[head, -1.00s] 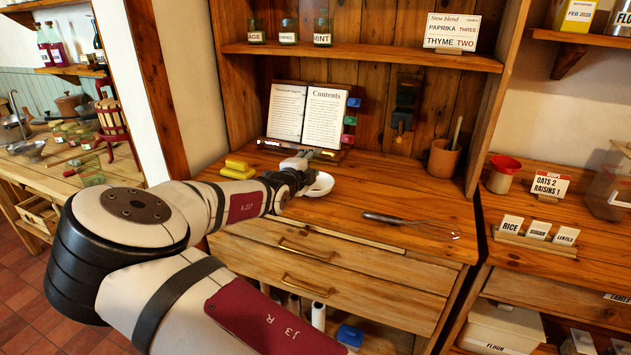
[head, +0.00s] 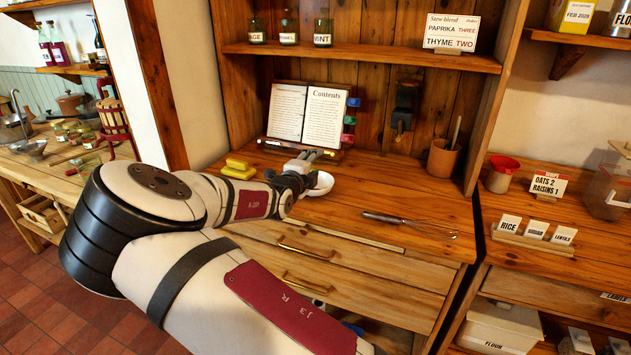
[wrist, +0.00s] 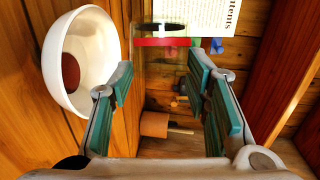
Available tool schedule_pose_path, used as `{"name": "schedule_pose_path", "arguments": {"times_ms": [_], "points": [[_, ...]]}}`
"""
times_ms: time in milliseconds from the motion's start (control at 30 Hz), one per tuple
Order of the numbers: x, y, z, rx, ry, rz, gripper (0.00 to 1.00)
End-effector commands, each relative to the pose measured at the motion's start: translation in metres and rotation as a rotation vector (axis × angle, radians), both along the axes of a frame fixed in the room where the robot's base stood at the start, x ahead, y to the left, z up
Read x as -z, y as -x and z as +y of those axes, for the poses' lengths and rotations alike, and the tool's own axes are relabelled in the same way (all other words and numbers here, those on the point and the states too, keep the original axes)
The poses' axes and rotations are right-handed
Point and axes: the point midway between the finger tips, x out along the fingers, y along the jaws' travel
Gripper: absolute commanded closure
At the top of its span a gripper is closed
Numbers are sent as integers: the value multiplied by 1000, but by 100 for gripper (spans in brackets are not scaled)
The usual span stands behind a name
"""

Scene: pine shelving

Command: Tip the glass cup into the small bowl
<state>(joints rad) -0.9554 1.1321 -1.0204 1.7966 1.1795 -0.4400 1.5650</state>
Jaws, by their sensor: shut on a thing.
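In the head view the bowl (head: 322,184) is partly hidden behind my gripper (head: 306,158). The cup is too small and blocked there to make out. I cannot tell what the cup holds.
A yellow block (head: 238,169) lies left of my gripper. An open book (head: 305,113) stands behind it. A whisk (head: 405,222) lies to the right on the counter, and a brown pot (head: 442,158) stands at the back right. The counter between whisk and pot is clear.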

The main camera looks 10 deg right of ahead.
Motion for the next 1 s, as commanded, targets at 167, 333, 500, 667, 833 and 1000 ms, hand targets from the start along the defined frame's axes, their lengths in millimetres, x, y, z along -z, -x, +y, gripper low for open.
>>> {"name": "schedule_pose_path", "arguments": {"times_ms": [167,333,500,667,833,1000], "points": [[0,1,-1,0,-16,-18,85],[0,1,-1,0,-31,-37,85],[0,2,-2,0,-45,-55,85],[0,2,-2,0,-58,-71,85],[0,2,-3,0,-74,-89,85],[1,3,-3,-1,-89,-108,85]]}}
